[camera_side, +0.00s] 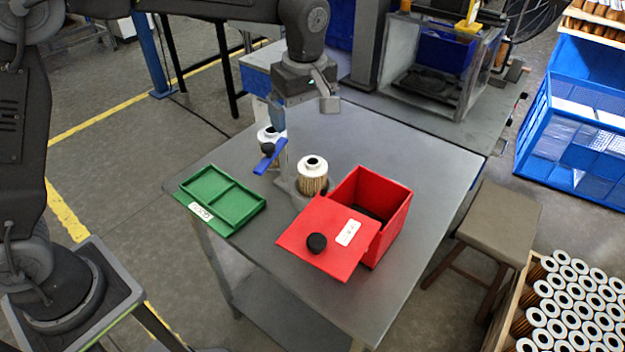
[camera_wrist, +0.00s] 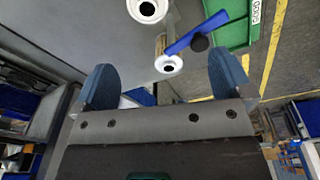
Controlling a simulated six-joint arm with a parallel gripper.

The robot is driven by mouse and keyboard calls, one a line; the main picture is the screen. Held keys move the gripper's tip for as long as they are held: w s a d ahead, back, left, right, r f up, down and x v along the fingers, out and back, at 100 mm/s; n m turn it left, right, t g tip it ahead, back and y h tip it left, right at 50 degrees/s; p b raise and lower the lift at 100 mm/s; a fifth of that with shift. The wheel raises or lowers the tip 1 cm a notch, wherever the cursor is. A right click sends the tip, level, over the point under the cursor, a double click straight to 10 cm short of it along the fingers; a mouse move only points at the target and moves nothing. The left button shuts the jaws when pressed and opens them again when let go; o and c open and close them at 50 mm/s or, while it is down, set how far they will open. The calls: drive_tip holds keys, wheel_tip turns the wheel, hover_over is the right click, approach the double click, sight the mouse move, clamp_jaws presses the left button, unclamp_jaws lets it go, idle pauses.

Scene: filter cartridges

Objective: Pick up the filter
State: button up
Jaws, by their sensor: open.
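One filter (camera_side: 312,175), pleated tan with a white cap and dark centre hole, stands upright near the table's middle, at a grey fixture (camera_side: 283,172). A second filter (camera_side: 268,133) stands farther back, partly hidden by the fixture's blue lever and black knob. My gripper (camera_side: 277,117) is above the table near the back filter, its blue fingers apart and empty. In the wrist view my gripper (camera_wrist: 160,75) is open, with one filter (camera_wrist: 168,64) seen between the fingers beyond their tips. Another filter (camera_wrist: 147,10) is cut off at the top edge.
The blue lever (camera_side: 265,160) juts out beside the back filter. A green two-part tray (camera_side: 252,205) lies at the table's left. A red bin (camera_side: 394,222) stands right, with a red black-knobbed panel (camera_side: 310,258) before it. The table's back right is clear.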

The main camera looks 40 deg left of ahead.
sight(312, 171)
drive_tip(key=shift+n+g, duration=0.3)
drive_tip(key=shift+n, duration=0.5)
drive_tip(key=f, duration=0.3)
drive_tip(key=w+f, duration=0.1)
drive_tip(key=f, duration=0.3)
drive_tip(key=w+f, duration=0.1)
drive_tip(key=f, duration=0.2)
drive_tip(key=shift+w+d+f, duration=0.1)
drive_tip(key=shift+d+f, duration=0.15)
drive_tip(key=shift+f, duration=0.15)
drive_tip(key=shift+a+f, duration=0.15)
drive_tip(key=shift+f, duration=2.65)
drive_tip(key=shift+c, duration=0.5)
